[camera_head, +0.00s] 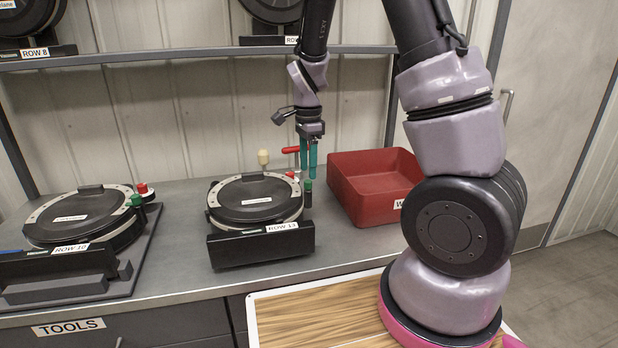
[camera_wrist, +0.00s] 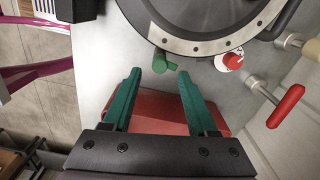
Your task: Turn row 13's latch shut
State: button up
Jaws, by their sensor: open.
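The row 13 seed meter (camera_head: 255,199) is a round black lid on a pale ring, with a ROW 13 label (camera_head: 283,226) on its front block. A green knob (camera_wrist: 163,65) sits at its rim in the wrist view, just beyond and between my fingertips. Beside it are a red-and-white round piece (camera_wrist: 229,61) and a red-handled lever (camera_wrist: 286,106). I cannot tell which part is the latch. My gripper (camera_head: 308,176) has teal fingers pointing down at the meter's right side. In the wrist view my gripper (camera_wrist: 160,76) is open and empty. Contact with the knob is not clear.
A red bin (camera_head: 372,202) stands right of the meter, close to my gripper. The row 10 meter (camera_head: 82,218) stands at the left. A pale wooden knob (camera_head: 263,157) rises behind row 13. A shelf (camera_head: 180,54) crosses above. The counter (camera_head: 178,240) between the meters is clear.

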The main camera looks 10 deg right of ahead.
aim_at(308, 181)
jog(key=shift+f, duration=1.95)
grip_shut()
